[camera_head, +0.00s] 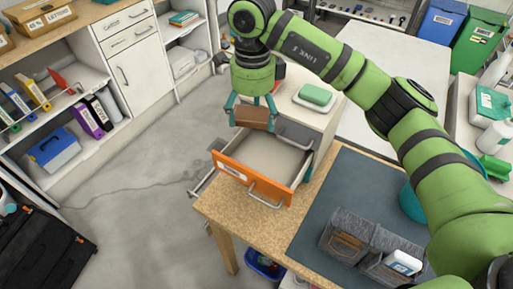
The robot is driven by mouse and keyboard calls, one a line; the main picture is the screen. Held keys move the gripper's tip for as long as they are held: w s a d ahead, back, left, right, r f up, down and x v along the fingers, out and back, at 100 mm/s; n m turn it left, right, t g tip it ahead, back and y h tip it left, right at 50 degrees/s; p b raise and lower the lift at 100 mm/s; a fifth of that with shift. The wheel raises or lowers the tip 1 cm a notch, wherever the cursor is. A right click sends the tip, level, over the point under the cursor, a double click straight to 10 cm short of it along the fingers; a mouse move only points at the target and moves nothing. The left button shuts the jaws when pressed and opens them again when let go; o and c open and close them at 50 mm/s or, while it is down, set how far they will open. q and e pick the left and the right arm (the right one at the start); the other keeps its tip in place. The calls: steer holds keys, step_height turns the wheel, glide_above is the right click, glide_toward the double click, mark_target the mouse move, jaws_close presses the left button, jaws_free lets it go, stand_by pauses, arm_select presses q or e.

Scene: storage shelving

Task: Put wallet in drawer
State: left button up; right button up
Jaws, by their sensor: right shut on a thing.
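A brown wallet (251,117) hangs in the fingers of my right gripper (256,108), which is shut on it. The gripper points down and holds the wallet above the back part of the open drawer. The drawer (232,171) has an orange front with a metal handle and a pale, empty-looking inside. It is pulled out of a small white cabinet (308,112) at the edge of the wooden workbench (233,211). The wallet appears above the drawer, not resting in it. My left gripper does not show.
A green soap-like block in a white dish (315,96) sits on the cabinet top. A dark mat (330,192) with a grey felt organizer (351,232) lies to the right. Shelves with binders (90,117) stand at the left, beyond open floor.

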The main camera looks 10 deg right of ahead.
steer(key=p, duration=0.1)
glide_above(254, 161)
step_height(254, 161, down, 5)
step_height(254, 161, down, 3)
steer(key=shift+s+f+p, duration=0.1)
steer(key=shift+f+p, duration=0.1)
steer(key=shift+p, duration=0.25)
steer(key=shift+f, duration=0.75)
step_height(254, 161, down, 4)
steer(key=shift+r+p, duration=0.2)
steer(key=shift+p, duration=0.4)
steer(key=shift+f, duration=0.45)
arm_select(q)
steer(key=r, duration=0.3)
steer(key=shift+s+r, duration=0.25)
arm_select(e)
steer(key=shift+f, duration=0.1)
steer(key=o, duration=0.9)
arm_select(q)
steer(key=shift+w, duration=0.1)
arm_select(e)
steer(key=shift+o, duration=0.4)
